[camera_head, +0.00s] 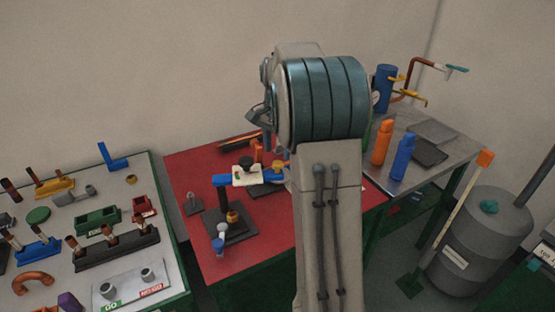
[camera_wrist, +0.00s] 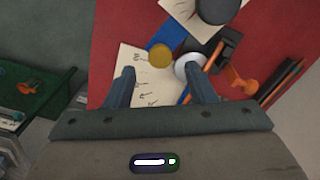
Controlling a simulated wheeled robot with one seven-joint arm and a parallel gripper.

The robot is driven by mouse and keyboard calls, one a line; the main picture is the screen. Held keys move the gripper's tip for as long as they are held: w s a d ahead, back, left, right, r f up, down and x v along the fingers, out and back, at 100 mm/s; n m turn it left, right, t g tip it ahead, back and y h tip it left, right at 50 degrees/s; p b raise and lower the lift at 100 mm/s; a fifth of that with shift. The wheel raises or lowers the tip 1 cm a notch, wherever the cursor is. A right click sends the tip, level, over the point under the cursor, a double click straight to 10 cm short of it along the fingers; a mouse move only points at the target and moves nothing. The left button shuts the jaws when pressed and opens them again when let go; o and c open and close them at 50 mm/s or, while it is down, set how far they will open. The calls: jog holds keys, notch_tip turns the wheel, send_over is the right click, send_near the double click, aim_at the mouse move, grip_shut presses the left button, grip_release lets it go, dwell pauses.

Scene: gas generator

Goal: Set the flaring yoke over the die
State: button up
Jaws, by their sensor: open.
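In the head view a blue bar (camera_head: 222,181) shows at the top of a dark post on a black base plate (camera_head: 228,236). I cannot tell for sure which part is the flaring yoke and which is the die. In the wrist view a blue bar (camera_wrist: 165,38), a brass disc (camera_wrist: 160,55) and a white round part (camera_wrist: 188,68) lie beyond and between my fingers. My gripper (camera_wrist: 163,87) is open, with nothing clearly held. My arm hides it in the head view.
A pegboard-like bench (camera_head: 85,238) with fittings stands left. A metal table (camera_head: 452,151) with orange (camera_head: 382,142) and blue bottles (camera_head: 403,157) stands right, near a grey drum (camera_head: 480,250). Paper (camera_wrist: 138,68) and an orange part (camera_wrist: 243,82) lie on the red surface.

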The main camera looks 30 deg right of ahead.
aim_at(278, 164)
jog(key=shift+f, duration=2.15)
grip_shut()
jog(key=shift+s, duration=0.2)
